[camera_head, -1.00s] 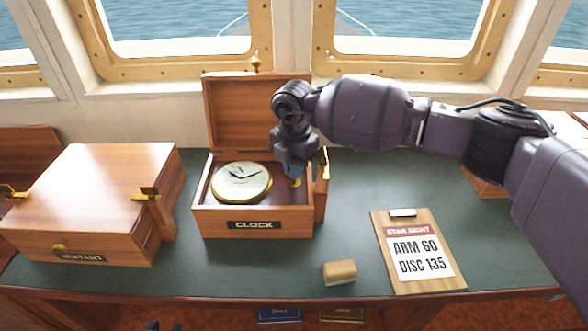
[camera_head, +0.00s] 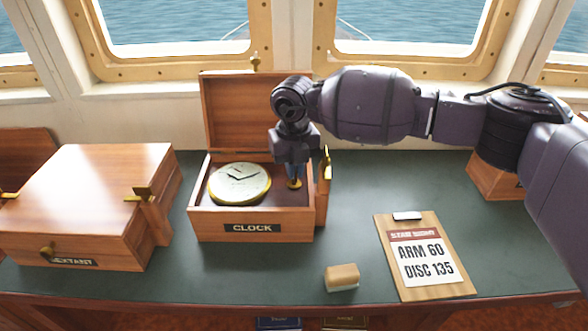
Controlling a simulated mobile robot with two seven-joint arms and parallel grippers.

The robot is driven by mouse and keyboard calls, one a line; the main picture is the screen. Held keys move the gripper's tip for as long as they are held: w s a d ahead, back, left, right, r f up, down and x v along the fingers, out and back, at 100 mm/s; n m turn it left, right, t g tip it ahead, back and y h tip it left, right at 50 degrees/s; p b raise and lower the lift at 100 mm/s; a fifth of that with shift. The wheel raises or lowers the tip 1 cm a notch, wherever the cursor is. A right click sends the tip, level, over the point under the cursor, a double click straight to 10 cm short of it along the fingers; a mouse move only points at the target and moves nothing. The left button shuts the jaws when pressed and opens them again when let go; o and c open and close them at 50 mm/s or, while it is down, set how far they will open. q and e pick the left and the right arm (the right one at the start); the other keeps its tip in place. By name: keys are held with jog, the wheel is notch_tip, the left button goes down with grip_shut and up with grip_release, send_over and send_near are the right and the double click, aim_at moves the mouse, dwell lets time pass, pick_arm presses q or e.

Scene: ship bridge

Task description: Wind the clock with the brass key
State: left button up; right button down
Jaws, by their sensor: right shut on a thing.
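The clock (camera_head: 239,184) is a round brass-rimmed dial with black hands, lying face up in the left part of an open wooden box (camera_head: 205,229) labelled CLOCK. The box lid (camera_head: 229,112) stands open at the back. The brass key (camera_head: 294,184) is in the right part of the box, to the right of the clock. My right gripper (camera_head: 295,174) reaches down from above and is shut on the key's top. The fingers partly hide the key, and I cannot tell whether its lower end touches the box floor. My left gripper is not in view.
A closed wooden sextant box (camera_head: 95,190) stands at the left. A clipboard (camera_head: 424,255) reading ARM 60, DISC 135 lies at the right. A small wood-topped block (camera_head: 341,277) lies near the front edge. A brass catch (camera_head: 326,165) stands at the clock box's right side.

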jog(key=n+b, duration=0.1)
jog(key=n, duration=0.3)
jog(key=shift+n, duration=0.3)
jog(key=n+b, duration=0.2)
jog(key=n, duration=0.5)
jog(key=shift+n+b, duration=0.35)
jog(key=shift+n, duration=0.95)
jog(key=shift+r+n+b, duration=0.1)
jog(key=shift+n+b, duration=0.3)
jog(key=shift+n, duration=0.1)
jog(key=c, duration=1.3)
grip_release()
notch_tip(320, 180, up, 11)
